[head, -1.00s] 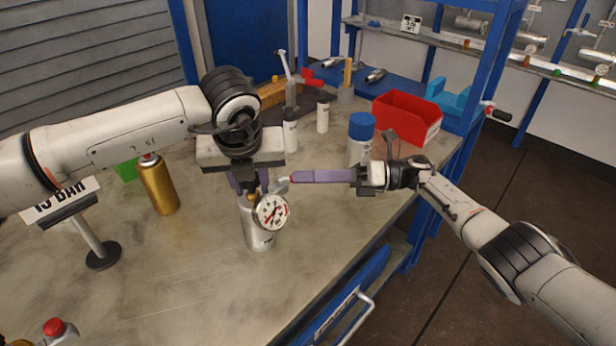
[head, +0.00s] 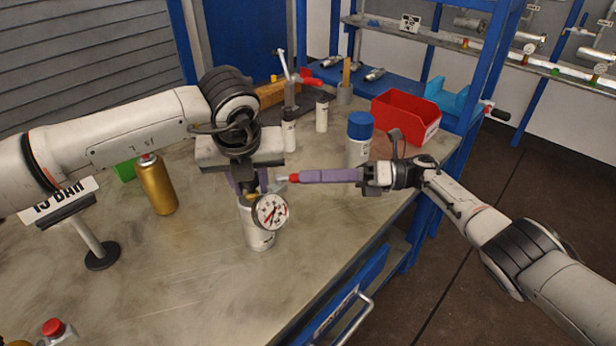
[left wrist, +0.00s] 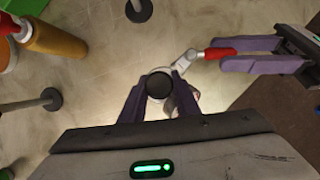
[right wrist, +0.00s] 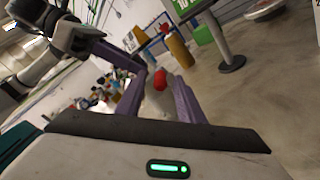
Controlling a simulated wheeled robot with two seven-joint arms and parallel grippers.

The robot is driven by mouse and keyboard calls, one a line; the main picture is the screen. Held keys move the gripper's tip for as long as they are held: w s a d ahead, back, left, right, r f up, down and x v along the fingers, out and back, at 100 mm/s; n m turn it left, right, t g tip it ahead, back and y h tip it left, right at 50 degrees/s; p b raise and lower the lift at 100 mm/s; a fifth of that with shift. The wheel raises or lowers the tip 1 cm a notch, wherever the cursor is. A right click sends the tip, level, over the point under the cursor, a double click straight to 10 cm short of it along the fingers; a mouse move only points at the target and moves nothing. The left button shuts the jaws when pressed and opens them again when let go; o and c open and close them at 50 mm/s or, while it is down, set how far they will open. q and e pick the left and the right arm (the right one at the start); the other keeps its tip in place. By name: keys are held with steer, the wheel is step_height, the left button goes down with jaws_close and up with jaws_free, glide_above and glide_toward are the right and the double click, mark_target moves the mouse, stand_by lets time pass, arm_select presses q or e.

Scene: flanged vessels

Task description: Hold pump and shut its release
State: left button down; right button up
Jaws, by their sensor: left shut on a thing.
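The pump (head: 257,228) is a pale silver cylinder with a round white gauge (head: 271,211) on its front. It stands upright on the table. My left gripper (head: 250,190) is shut on its upper part from above; its dark round top (left wrist: 159,85) shows between the purple fingers. The release lever, with a red grip (left wrist: 220,53), sticks out sideways from the pump towards my right gripper (left wrist: 222,54). My right gripper also shows in the head view (head: 300,177). Its fingers are apart, with the red grip (right wrist: 160,80) between them near their tips. Whether they touch it is unclear.
A gold bottle (head: 157,185) and a sign stand (head: 95,245) are at the left. A blue-capped bottle (head: 359,140) and a red bin (head: 405,117) stand behind my right gripper.

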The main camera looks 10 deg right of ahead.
steer(key=s+d, duration=0.1)
steer(key=d, duration=0.5)
steer(key=shift+w, duration=0.1)
